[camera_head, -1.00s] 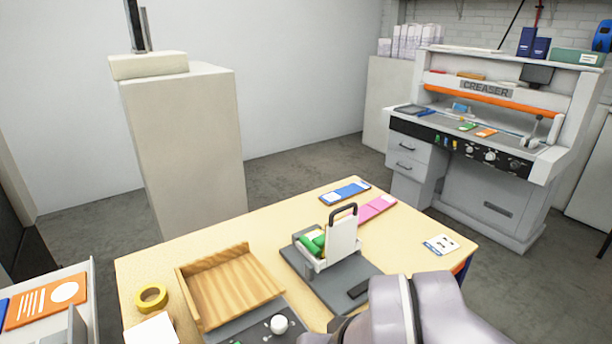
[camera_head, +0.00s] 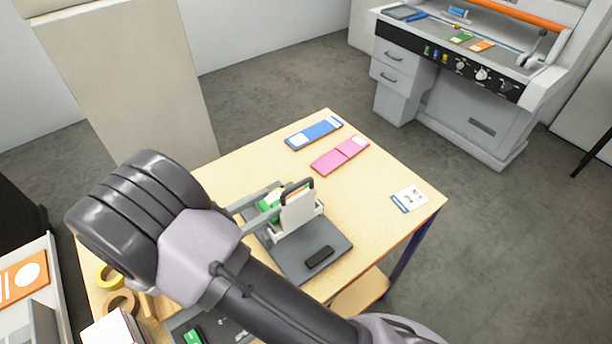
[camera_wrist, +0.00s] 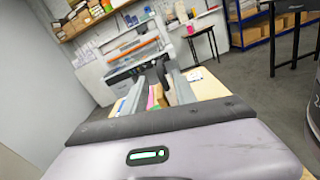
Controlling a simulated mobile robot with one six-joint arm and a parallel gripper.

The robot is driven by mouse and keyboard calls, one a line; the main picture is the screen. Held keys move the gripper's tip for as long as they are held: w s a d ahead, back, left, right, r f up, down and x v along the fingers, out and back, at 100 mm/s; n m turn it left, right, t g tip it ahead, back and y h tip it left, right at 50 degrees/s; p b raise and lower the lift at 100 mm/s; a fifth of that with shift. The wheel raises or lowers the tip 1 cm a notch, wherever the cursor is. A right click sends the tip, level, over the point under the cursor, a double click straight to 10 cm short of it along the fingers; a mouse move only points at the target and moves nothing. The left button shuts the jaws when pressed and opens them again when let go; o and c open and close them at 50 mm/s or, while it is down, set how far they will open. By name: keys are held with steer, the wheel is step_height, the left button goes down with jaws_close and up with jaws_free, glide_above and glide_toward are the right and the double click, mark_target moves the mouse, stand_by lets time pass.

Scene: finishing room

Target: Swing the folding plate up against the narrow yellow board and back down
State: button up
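The folding fixture stands on a dark grey base (camera_head: 283,262) on the table. Its white plate (camera_head: 298,213) stands roughly upright with a black loop handle (camera_head: 309,187) on top. Green parts (camera_head: 268,204) show behind the plate. My gripper (camera_head: 294,184) reaches in from the left, its two pale fingers spread near the handle. In the wrist view my gripper (camera_wrist: 157,88) is open, with the black handle (camera_wrist: 161,70) seen between the fingers. I cannot tell whether a finger touches it. I cannot make out a narrow yellow board; my arm hides part of the fixture's left side.
A blue card (camera_head: 314,133), a pink card (camera_head: 340,155) and a white card (camera_head: 409,198) lie on the table (camera_head: 375,225). A black block (camera_head: 319,257) sits on the base. Yellow tape (camera_head: 110,277) is at left. The creaser machine (camera_head: 450,85) stands behind. The table's right side is mostly clear.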

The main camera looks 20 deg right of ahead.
mark_target(307, 181)
steer(key=b+x, duration=0.1)
steer(key=x, duration=1)
steer(key=shift+w+d, duration=0.1)
steer(key=shift+d, duration=0.2)
jaws_close()
stand_by(0.7)
